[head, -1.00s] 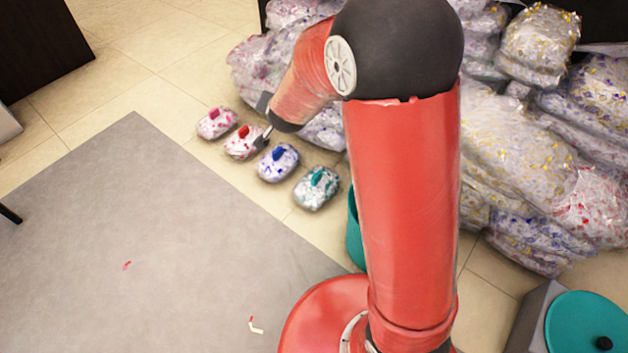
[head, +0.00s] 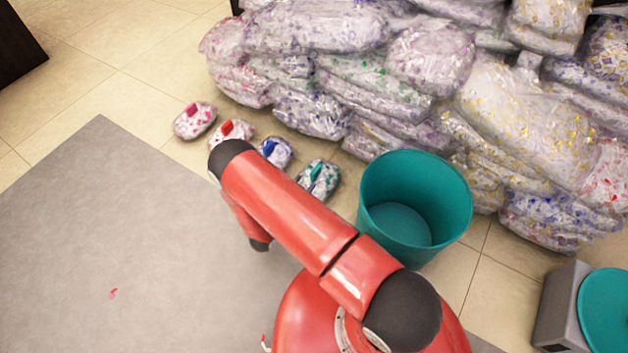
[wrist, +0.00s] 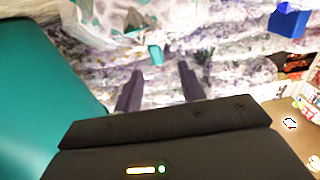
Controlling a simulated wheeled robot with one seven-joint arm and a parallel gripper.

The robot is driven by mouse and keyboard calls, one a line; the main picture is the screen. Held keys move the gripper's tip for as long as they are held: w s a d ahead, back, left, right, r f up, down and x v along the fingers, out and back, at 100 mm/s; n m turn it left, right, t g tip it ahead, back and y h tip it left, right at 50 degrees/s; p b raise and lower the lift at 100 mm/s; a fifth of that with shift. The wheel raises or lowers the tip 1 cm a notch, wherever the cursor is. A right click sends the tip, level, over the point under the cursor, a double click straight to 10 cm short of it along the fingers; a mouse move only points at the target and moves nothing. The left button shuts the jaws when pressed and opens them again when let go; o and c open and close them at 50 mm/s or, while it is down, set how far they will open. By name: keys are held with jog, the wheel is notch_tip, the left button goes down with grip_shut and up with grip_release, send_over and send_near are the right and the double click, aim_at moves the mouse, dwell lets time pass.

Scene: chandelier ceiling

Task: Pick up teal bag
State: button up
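The teal bag (head: 322,186), a clear bag of shreds with a teal clip, lies on the tiled floor at the right end of a short row of bags. In the head view my arm lies in front of this row and hides my gripper. In the wrist view my gripper (wrist: 160,76) is open, its two dark fingers apart with nothing held between them. A teal clip (wrist: 155,54) shows just beyond the fingertips, by a whitish plastic bag at the top. I cannot tell how far off it is.
Left of it lie bags with blue (head: 275,151), red (head: 238,129) and pink (head: 194,121) clips. An open teal bin (head: 415,200) stands close right of the teal bag. Piled shred bags (head: 370,50) fill the back. The grey mat (head: 90,240) is mostly clear.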

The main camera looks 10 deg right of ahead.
aim_at(312, 175)
jog(key=x, duration=0.7)
jog(key=shift+w+d+b, duration=0.15)
jog(key=shift+d+b, duration=0.2)
jog(key=shift+b, duration=0.05)
grip_shut()
